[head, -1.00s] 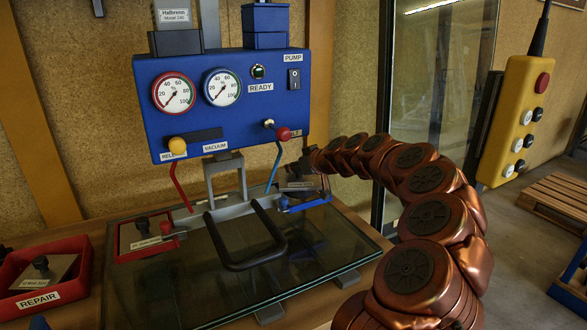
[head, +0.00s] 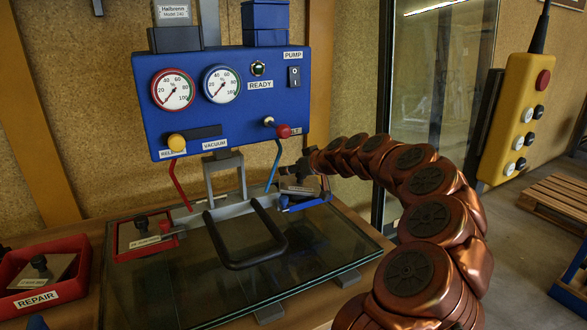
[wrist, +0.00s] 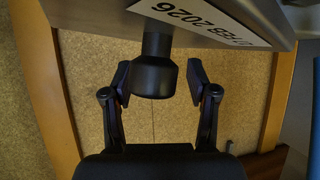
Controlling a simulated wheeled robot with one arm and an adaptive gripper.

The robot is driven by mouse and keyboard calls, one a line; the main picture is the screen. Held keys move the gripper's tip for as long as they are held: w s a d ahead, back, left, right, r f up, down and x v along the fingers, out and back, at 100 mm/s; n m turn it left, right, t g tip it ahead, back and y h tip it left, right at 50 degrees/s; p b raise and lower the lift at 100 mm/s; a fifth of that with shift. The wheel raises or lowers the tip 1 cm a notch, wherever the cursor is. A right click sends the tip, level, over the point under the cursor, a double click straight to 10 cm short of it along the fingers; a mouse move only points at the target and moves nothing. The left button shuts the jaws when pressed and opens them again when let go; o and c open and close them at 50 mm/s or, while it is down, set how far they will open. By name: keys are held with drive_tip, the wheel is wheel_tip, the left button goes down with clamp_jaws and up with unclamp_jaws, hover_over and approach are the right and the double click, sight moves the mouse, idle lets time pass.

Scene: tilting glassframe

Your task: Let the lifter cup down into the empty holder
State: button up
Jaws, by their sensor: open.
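A lifter cup (head: 299,188), a grey plate with a white label and a black knob, appears to sit in the blue holder (head: 308,204) at the right end of the lifter frame. My gripper (head: 307,167) is at this cup. In the wrist view my gripper (wrist: 158,83) is open, one finger on each side of the black knob (wrist: 153,76), with small gaps. The label (wrist: 202,17) reads FEB 2026. The head view is too small to show how fully the cup is seated. Another cup (head: 141,229) sits in the red holder (head: 125,252) at left.
A red REPAIR tray (head: 58,296) with a cup stands at the far left. The glass pane (head: 190,280) lies under the black handle bar (head: 232,266). The blue control box (head: 228,110) with gauges and a red-knobbed lever (head: 282,132) rises close behind my gripper.

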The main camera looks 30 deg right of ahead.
drive_tip(key=shift+r, duration=0.15)
drive_tip(key=shift+r+p, duration=0.5)
drive_tip(key=shift+p, duration=0.45)
drive_tip(key=shift+s+r, duration=0.15)
drive_tip(key=b+v, duration=0.2)
drive_tip(key=v, duration=0.9)
drive_tip(key=shift+s, duration=0.35)
